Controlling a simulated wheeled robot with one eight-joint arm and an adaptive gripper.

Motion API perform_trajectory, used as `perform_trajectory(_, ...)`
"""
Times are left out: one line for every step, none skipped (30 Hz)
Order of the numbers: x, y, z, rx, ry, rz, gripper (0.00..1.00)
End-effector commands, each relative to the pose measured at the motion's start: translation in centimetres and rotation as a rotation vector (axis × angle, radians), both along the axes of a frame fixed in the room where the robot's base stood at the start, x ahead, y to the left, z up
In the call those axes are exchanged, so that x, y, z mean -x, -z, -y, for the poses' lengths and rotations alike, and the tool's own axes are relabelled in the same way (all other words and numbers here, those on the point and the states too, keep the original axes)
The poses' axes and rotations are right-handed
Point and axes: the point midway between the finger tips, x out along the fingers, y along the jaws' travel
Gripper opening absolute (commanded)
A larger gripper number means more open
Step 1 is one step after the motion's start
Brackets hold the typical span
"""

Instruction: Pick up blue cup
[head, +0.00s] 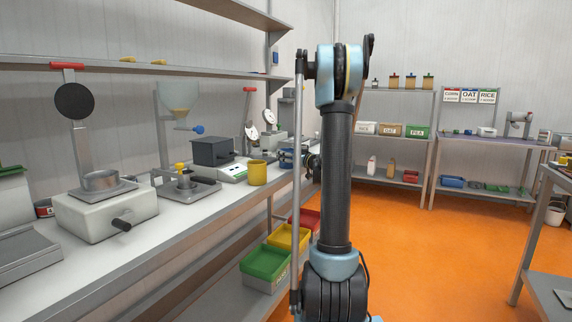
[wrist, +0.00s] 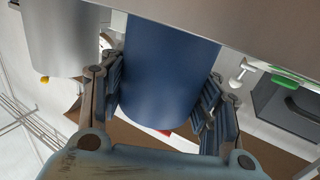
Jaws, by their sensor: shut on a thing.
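The blue cup (wrist: 168,70) fills the middle of the wrist view, with a smooth dark blue wall. My gripper (wrist: 163,95) has its two jointed fingers on either side of the cup, shut on it. In the head view the blue cup (head: 286,158) shows as a small blue shape at the bench's right edge, beside a yellow cup. My arm stands in front and hides most of the gripper there, and I cannot tell whether the cup touches the bench.
The yellow cup (head: 257,173) stands near the bench edge. A dark box (head: 212,151), a scale (head: 233,172) and a white machine (head: 106,212) share the bench (head: 165,240). Green (head: 266,264), yellow (head: 289,237) and red (head: 306,219) bins sit below.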

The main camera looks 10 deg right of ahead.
Motion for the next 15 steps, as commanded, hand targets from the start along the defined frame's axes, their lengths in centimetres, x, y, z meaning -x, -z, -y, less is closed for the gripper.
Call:
perform_trajectory(0.0, 0.0, 0.0, 0.0, 0.0, 0.0, 0.28)
perform_trajectory(0.0, 0.0, 0.0, 0.0, 0.0, 0.0, 0.28)
perform_trajectory(0.0, 0.0, 0.0, 0.0, 0.0, 0.0, 0.28)
perform_trajectory(0.0, 0.0, 0.0, 0.0, 0.0, 0.0, 0.28)
perform_trajectory(0.0, 0.0, 0.0, 0.0, 0.0, 0.0, 0.28)
perform_trajectory(0.0, -0.1, 0.0, 0.0, 0.0, 0.0, 0.28)
perform_trajectory(0.0, -0.2, 0.0, 0.0, 0.0, 0.0, 0.28)
perform_trajectory(0.0, -0.4, 0.0, 0.0, 0.0, 0.0, 0.28)
perform_trajectory(0.0, -0.7, 0.0, 0.0, 0.0, 0.0, 0.28)
perform_trajectory(0.0, -0.9, 0.0, 0.0, 0.0, 0.0, 0.28)
perform_trajectory(0.0, -1.3, 0.0, 0.0, 0.0, 0.0, 0.28)
perform_trajectory(0.0, -1.8, 0.0, 0.0, 0.0, 0.0, 0.28)
perform_trajectory(0.1, -2.3, 0.0, 0.0, 0.0, 0.0, 0.28)
perform_trajectory(0.1, -2.8, 0.0, 0.0, 0.0, 0.0, 0.28)
perform_trajectory(0.0, -3.5, 0.0, 0.0, 0.0, 0.0, 0.28)
